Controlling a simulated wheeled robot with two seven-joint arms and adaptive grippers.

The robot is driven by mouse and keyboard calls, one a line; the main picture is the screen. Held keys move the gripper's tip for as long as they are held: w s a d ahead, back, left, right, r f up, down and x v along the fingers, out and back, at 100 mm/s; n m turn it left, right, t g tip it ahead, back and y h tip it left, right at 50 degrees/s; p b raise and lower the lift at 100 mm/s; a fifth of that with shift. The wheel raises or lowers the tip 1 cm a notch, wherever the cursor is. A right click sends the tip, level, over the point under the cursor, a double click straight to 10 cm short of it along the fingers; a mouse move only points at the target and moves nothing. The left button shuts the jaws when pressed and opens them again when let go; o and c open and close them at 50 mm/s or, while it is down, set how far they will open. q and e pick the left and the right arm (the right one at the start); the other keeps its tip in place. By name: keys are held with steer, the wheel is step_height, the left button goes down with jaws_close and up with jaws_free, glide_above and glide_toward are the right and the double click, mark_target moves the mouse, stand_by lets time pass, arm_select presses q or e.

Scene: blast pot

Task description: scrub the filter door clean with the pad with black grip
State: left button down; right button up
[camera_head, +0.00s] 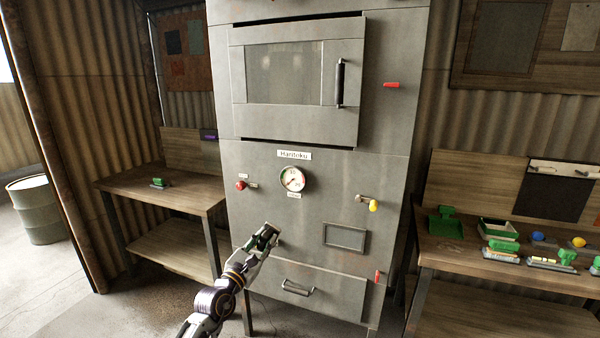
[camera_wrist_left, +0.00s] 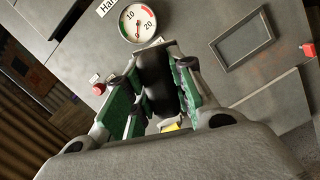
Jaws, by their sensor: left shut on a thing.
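The grey blast cabinet stands in the middle of the head view. Its large upper door (camera_head: 292,77), likely the filter door, is shut, with a cloudy window and a black handle at its right. My left gripper (camera_head: 264,238) is in front of the cabinet's lower front, well below that door. It is shut on the black grip (camera_wrist_left: 155,82) of a pad, between green-lined fingers in the left wrist view. A bit of yellow shows below the grip; I cannot tell what it belongs to. The pad's face is mostly hidden. My right gripper is in no view.
A gauge (camera_head: 292,179), red knob (camera_head: 240,185) and yellow knob (camera_head: 373,206) stick out of the cabinet front. The left bench (camera_head: 190,188) carries a green-handled tool (camera_head: 159,183). The right bench (camera_head: 450,256) carries a green dustpan (camera_head: 445,224) and several brushes and pads.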

arm_select(q)
steer(key=s+a+f+n+y, duration=0.2)
steer(key=s+a+f+y, duration=0.2)
steer(key=s+f, duration=0.5)
steer(key=s+a+f+n+t+y+p, duration=0.1)
steer(key=s+a+f+n+y, duration=0.1)
steer(key=s+a+f+y, duration=0.2)
steer(key=s+a+f, duration=0.3)
steer(key=s+f, duration=0.2)
steer(key=s, duration=0.3)
steer(key=shift+n+t, duration=0.3)
steer(key=shift+n, duration=0.1)
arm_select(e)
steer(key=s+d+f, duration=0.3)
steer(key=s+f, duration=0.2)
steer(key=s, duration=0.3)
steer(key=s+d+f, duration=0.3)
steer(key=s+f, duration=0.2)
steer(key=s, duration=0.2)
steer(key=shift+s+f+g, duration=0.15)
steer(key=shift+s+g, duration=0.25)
arm_select(q)
steer(key=shift+w+d, duration=0.1)
